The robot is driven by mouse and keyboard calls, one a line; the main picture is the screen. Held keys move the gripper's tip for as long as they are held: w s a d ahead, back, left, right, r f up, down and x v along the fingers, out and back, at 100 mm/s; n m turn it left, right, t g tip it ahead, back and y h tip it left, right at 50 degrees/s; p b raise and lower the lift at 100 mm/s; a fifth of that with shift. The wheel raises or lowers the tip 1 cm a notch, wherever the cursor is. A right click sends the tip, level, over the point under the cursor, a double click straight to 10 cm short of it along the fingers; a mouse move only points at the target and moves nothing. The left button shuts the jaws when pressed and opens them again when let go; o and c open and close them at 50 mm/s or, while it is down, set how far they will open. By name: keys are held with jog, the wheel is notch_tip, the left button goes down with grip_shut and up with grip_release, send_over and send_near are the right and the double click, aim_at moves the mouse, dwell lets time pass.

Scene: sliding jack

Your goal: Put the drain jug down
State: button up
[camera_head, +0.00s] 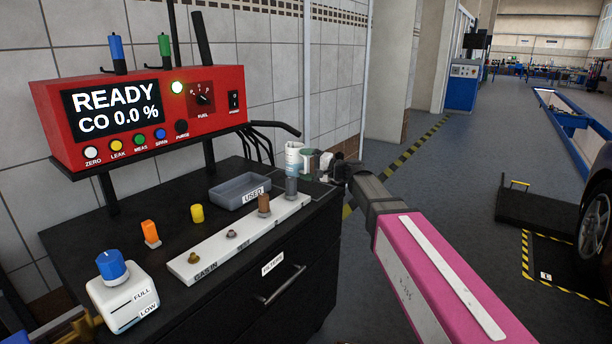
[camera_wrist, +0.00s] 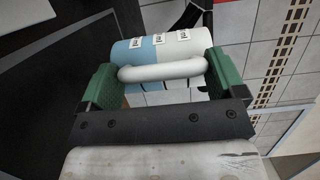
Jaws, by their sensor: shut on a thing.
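The drain jug (camera_head: 293,158) is a small white and pale blue vessel at the far right corner of the black bench. In the wrist view, the jug (camera_wrist: 148,48) shows small printed labels and a white handle across its near side. My gripper (camera_wrist: 162,72) has its green fingers at both ends of the handle and is shut on the jug. In the head view, my gripper (camera_head: 311,164) reaches in from the right, partly covering the jug. I cannot tell whether the jug's base touches the bench top.
A grey tray (camera_head: 239,191) labelled USED lies left of the jug. A white strip (camera_head: 240,240) with several fittings runs along the bench front. A red analyser (camera_head: 150,115) reads READY, with black hoses (camera_head: 262,138) hanging behind the jug. Bare bench top (camera_head: 115,235) shows at left.

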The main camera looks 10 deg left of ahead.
aim_at(295, 173)
jog(key=shift+f, duration=1.9)
jog(key=o, duration=0.8)
jog(key=shift+f, duration=0.15)
jog(key=shift+s+d, duration=0.1)
jog(key=shift+d, duration=0.2)
jog(key=d, duration=0.3)
jog(key=s+d, duration=0.1)
jog(key=d, duration=0.7)
jog(key=shift+s+d, duration=0.15)
jog(key=shift+s, duration=0.2)
